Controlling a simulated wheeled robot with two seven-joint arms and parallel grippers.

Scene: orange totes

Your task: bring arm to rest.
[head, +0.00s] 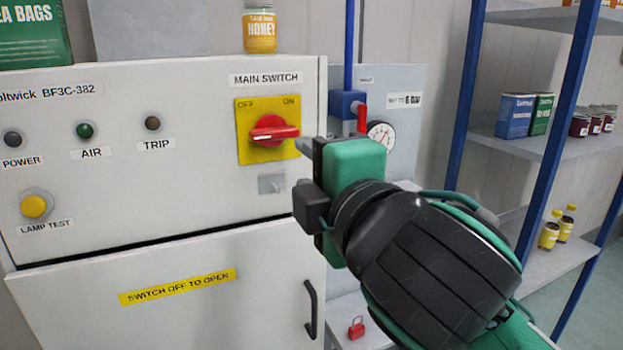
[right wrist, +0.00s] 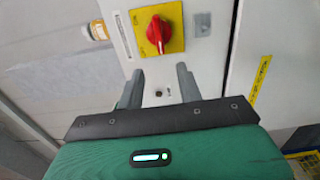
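My right gripper (head: 302,172) is in front of the grey cabinet, just right of and below the red main switch (head: 273,130). In the right wrist view its two grey fingers (right wrist: 161,82) stand apart with nothing between them. The switch knob also shows in that view (right wrist: 159,33), beyond the fingertips and clear of them. The knob sits on a yellow plate marked OFF and ON, with its handle lying roughly level. My right arm reaches in from the lower right. My left gripper is in neither view.
The cabinet door (head: 180,310) below is shut, with a black handle (head: 311,310). A red padlock (head: 356,328) lies on a low surface beneath my arm. A pressure gauge (head: 381,137) and blue pipe stand behind the gripper. Blue-posted shelves (head: 555,148) with goods are at right.

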